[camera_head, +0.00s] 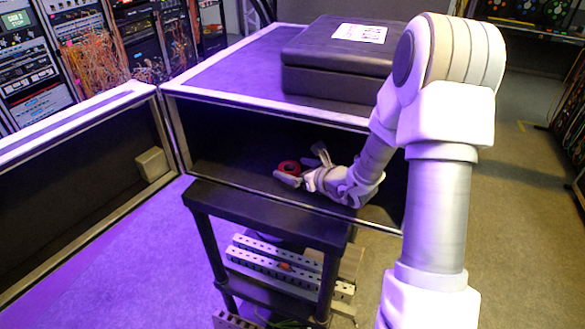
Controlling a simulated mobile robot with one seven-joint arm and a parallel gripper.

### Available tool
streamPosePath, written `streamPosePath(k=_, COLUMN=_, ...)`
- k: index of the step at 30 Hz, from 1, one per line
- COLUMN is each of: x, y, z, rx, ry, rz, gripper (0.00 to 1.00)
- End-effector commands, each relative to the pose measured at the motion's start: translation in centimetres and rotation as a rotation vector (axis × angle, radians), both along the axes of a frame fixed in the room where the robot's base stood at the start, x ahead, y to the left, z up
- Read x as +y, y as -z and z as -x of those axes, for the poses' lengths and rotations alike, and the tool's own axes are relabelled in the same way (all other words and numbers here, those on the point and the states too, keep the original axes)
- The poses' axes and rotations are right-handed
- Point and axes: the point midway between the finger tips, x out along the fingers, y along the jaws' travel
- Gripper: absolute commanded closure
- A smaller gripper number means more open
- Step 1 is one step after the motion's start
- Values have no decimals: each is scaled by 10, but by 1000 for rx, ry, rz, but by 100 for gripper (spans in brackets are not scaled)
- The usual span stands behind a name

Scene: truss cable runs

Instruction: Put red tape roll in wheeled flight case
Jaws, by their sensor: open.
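The red tape roll (281,168) is a small red ring inside the dark, open-fronted case (260,122) with metal edges, which looks like the wheeled flight case; no wheels show on it. My gripper (303,166) reaches into the opening from the right. It is open, with one finger just in front of the roll and the other raised behind to its right. The roll is beside the fingers; I cannot tell whether they touch it, or whether it rests on the case floor.
An open door-like panel (75,190) extends left from the case. A closed black box (335,80) with a white label sits on top. A black stand (265,215) with perforated metal strips below is in front. Cable racks (40,75) line the back left. Floor at right is clear.

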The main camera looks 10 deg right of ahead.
Motion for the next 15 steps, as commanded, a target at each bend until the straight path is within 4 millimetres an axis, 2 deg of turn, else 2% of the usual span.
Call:
streamPosePath(k=9, x=-26, y=-24, z=54, rx=-2, ry=4, rz=2, gripper=0)
streamPosePath(k=15, x=-38, y=-36, z=80, rx=-1, ry=3, rz=1, gripper=0)
